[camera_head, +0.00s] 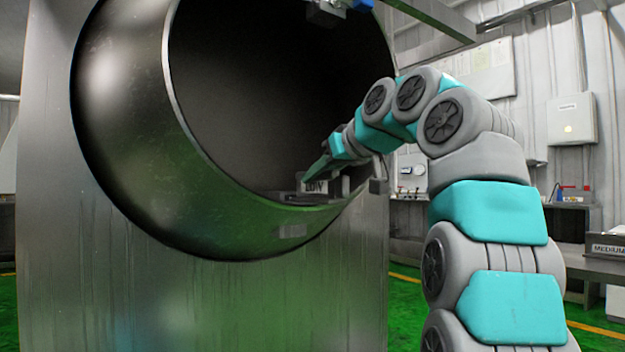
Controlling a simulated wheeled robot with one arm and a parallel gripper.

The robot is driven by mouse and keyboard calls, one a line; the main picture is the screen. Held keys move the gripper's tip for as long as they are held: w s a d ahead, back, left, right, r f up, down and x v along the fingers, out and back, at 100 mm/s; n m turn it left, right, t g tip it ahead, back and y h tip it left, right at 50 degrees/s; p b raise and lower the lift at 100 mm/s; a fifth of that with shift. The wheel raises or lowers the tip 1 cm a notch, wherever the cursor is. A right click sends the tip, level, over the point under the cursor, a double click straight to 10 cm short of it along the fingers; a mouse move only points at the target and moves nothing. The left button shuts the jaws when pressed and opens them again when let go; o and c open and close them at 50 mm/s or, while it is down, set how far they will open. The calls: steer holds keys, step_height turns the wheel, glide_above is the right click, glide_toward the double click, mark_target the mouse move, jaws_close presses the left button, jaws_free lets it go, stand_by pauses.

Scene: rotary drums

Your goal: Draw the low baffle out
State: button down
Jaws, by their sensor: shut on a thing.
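The low baffle (316,186), a grey piece with dark "LOW" lettering, sits at the lower inside of the drum (120,110), near its front rim. My gripper (312,178) reaches in from the right, past the drum's right rim, and is shut on the low baffle. The fingertips are small here and partly hidden by the arm's end. The drum is a large dark metal cylinder with a round open mouth facing me. How far the baffle extends back into the drum is hidden in the dark.
A metal bracket with a blue part (335,8) hangs at the drum's top. A bench on the right (600,266) holds a box marked "MEDIUM" (606,246). Green floor is open between drum and bench.

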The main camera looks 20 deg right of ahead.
mark_target(330, 173)
steer(key=shift+s+d+b, duration=0.3)
steer(key=shift+s, duration=0.6)
steer(key=shift+s+d+b, duration=0.25)
steer(key=shift+s, duration=0.6)
